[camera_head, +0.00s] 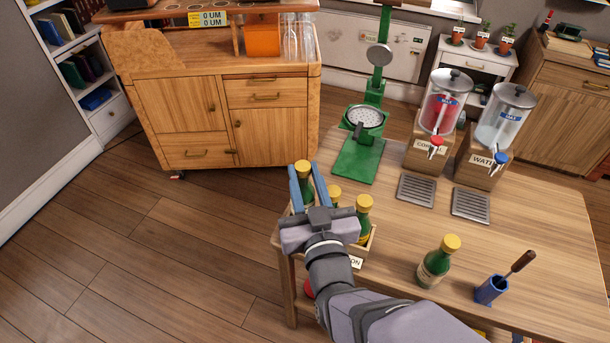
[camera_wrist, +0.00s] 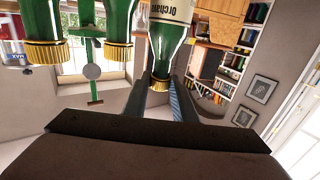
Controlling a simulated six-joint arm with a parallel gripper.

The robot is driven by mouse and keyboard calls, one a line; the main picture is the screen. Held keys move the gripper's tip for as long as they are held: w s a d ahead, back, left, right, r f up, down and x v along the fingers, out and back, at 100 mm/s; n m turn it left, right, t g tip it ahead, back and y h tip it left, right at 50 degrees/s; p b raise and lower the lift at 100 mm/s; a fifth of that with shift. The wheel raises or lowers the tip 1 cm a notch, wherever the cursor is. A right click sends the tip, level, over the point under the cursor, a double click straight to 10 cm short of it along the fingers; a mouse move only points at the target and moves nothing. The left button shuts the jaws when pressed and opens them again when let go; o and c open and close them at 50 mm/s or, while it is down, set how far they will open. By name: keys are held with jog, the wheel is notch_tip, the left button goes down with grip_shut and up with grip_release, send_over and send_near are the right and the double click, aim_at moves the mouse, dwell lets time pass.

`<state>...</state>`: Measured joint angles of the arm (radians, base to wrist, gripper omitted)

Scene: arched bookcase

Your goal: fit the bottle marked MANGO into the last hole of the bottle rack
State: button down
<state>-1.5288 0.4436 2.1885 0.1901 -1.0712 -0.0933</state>
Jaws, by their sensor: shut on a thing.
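My gripper (camera_head: 306,174) is shut around the neck of a green bottle (camera_head: 306,190) with a yellow cap, at the rack's far left. In the wrist view this bottle (camera_wrist: 168,38) appears upside down with its gold cap between the fingers; its label reads "Orchard", and no MANGO marking is legible. The wooden bottle rack (camera_head: 369,246) is partly hidden behind my wrist. Two other capped bottles, one nearer (camera_head: 364,222) and one in the middle (camera_head: 334,194), stand in it. I cannot tell whether the held bottle is seated in a hole or above it.
Another green bottle (camera_head: 434,268) stands on the table (camera_head: 540,235) beside a blue holder (camera_head: 491,289) with a wooden-handled tool. A wooden cabinet (camera_head: 215,115) is behind.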

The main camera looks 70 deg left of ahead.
aim_at(305, 191)
jog(key=shift+f+b, duration=2.15)
jog(key=shift+f, duration=0.1)
jog(key=c, duration=1.4)
grip_release()
jog(key=shift+o, duration=0.2)
jog(key=shift+f, duration=0.1)
jog(key=shift+d, duration=0.15)
jog(key=v, duration=0.7)
jog(key=shift+b, duration=0.4)
